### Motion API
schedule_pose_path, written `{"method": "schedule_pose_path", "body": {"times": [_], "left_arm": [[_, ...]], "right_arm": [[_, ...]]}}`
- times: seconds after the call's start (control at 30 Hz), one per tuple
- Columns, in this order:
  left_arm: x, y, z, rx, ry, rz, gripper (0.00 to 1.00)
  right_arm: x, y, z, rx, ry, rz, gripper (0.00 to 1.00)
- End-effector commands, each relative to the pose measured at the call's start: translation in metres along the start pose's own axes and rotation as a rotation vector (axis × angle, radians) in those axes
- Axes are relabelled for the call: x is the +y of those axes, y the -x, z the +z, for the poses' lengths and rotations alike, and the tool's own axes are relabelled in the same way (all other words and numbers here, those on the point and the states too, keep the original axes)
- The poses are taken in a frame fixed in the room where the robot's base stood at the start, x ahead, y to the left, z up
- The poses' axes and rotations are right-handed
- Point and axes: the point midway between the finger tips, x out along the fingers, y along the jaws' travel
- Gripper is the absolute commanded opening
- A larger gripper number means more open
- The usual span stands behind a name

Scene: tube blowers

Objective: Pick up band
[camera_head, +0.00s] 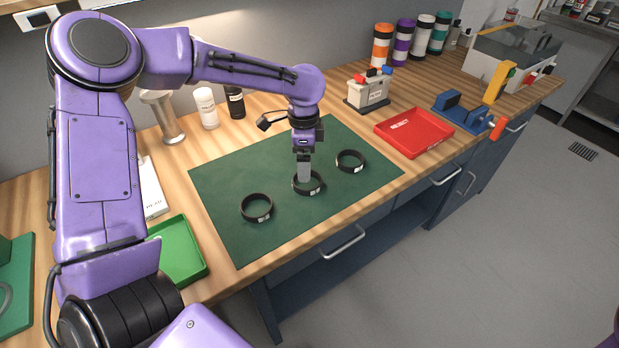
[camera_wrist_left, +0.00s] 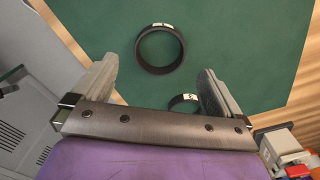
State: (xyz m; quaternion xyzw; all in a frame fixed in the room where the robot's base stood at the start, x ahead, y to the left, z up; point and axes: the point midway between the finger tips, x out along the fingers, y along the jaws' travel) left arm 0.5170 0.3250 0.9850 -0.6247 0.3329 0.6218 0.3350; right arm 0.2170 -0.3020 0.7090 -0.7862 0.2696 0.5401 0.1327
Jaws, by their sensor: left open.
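Three black bands with small white labels lie on the dark green mat (camera_head: 225,175): the left band (camera_head: 257,208), the middle band (camera_head: 314,188) and the right band (camera_head: 350,161). My left gripper (camera_head: 304,180) points down over the middle band, and its fingers hide part of the band's rim. In the left wrist view the fingers of my left gripper (camera_wrist_left: 157,68) are spread apart, with nothing between them in their grip. One whole band (camera_wrist_left: 139,52) shows between and beyond the fingertips. Another band (camera_wrist_left: 172,102) is partly hidden by the gripper. My right gripper is out of view.
A green tray (camera_head: 205,268) stands left of the mat and a red tray (camera_head: 440,122) to its right. A grey box with coloured knobs (camera_head: 372,93) stands behind the mat. The mat's right end is clear.

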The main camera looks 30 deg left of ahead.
Motion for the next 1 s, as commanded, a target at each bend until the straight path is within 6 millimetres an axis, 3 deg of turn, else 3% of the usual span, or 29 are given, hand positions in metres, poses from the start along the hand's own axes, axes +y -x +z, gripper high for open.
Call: {"method": "schedule_pose_path", "body": {"times": [0.37, 0.63, 0.77, 1.0], "left_arm": [[0.001, -0.058, -0.003, -0.003, 0.002, 0.005, 1.00], [0.000, -0.064, -0.003, -0.001, 0.002, 0.001, 1.00], [0.000, -0.064, -0.003, -0.001, 0.002, 0.001, 0.58], [0.000, -0.064, -0.003, -0.001, 0.002, 0.001, 0.55]], "right_arm": [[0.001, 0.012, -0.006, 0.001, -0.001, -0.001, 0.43], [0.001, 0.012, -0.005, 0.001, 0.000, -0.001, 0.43], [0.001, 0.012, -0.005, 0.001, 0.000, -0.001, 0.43], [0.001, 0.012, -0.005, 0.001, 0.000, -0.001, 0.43]]}}
